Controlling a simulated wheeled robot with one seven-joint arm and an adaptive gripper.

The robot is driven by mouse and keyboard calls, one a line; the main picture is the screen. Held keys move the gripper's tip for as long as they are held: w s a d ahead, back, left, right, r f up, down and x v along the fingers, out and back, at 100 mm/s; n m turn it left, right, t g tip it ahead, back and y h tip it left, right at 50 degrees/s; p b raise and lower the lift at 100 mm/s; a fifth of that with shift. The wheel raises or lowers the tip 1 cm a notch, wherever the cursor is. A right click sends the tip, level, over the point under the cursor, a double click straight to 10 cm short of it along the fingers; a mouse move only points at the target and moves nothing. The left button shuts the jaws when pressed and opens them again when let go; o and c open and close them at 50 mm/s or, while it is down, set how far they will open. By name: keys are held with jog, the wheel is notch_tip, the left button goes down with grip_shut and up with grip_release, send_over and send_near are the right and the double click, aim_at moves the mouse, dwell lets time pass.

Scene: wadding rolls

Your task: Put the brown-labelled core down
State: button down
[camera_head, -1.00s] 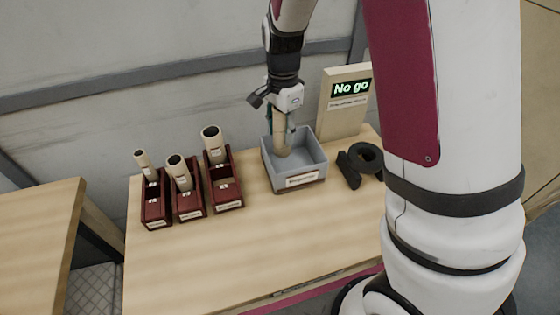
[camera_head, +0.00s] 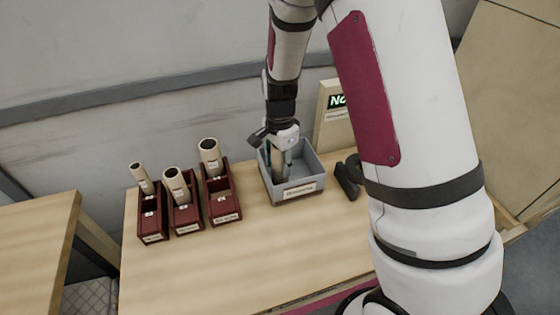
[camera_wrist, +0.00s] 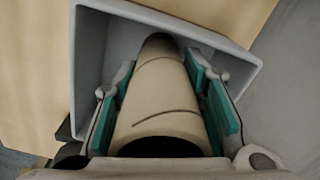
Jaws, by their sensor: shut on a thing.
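My gripper (camera_head: 281,158) points down inside the grey bin (camera_head: 311,181) at the back of the table. In the wrist view its teal finger pads (camera_wrist: 165,112) close on both sides of a beige cardboard core (camera_wrist: 160,95). The core also shows in the head view (camera_head: 279,171), partly hidden by the gripper and the bin wall. Its far end reaches down into the bin; I cannot tell whether it touches the floor. No brown label shows on the core in either view.
Three dark red boxes (camera_head: 186,221) holding beige cores (camera_head: 210,155) stand left of the bin. The table's front (camera_head: 250,255) is clear.

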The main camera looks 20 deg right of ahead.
jog(key=shift+f, duration=0.15)
jog(key=c, duration=1)
grip_release()
